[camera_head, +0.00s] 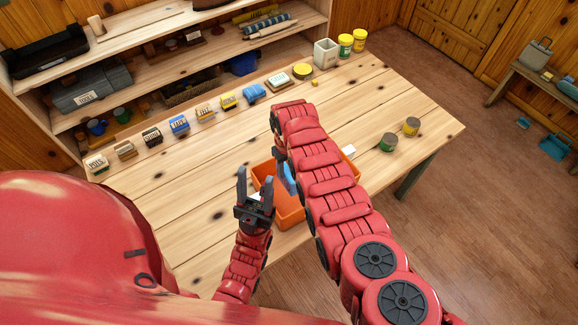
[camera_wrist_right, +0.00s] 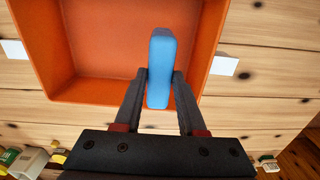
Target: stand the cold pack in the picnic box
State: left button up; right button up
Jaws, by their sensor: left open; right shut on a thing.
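The cold pack (camera_wrist_right: 161,62) is a blue slab between the fingers of my right gripper (camera_wrist_right: 160,82), which is shut on it. In the right wrist view it is in front of the orange picnic box (camera_wrist_right: 62,50), over its opening; I cannot tell its height above the floor of the box. In the head view the cold pack (camera_head: 287,178) shows partly at the box (camera_head: 292,212), and my right arm hides much of both. My left gripper (camera_head: 255,184) is open and empty, at the left side of the box.
White pieces lie beside the box, one at its right (camera_head: 348,152). Two small jars (camera_head: 388,143) stand on the right of the wooden table (camera_head: 190,205). A row of small labelled items, including a blue one (camera_head: 179,124), lines the back.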

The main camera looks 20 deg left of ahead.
notch_tip(320, 180, down, 7)
jog(key=b, duration=0.6)
jog(key=shift+w+f+b, duration=0.15)
jog(key=shift+f+b, duration=0.25)
jog(key=shift+f+b, duration=0.45)
jog(key=shift+f, duration=0.05)
jog(key=o, duration=1.5)
jog(key=shift+r, duration=0.15)
jog(key=shift+d+r+p, duration=0.1)
jog(key=shift+r+p, duration=4.7)
jog(key=shift+r, duration=0.1)
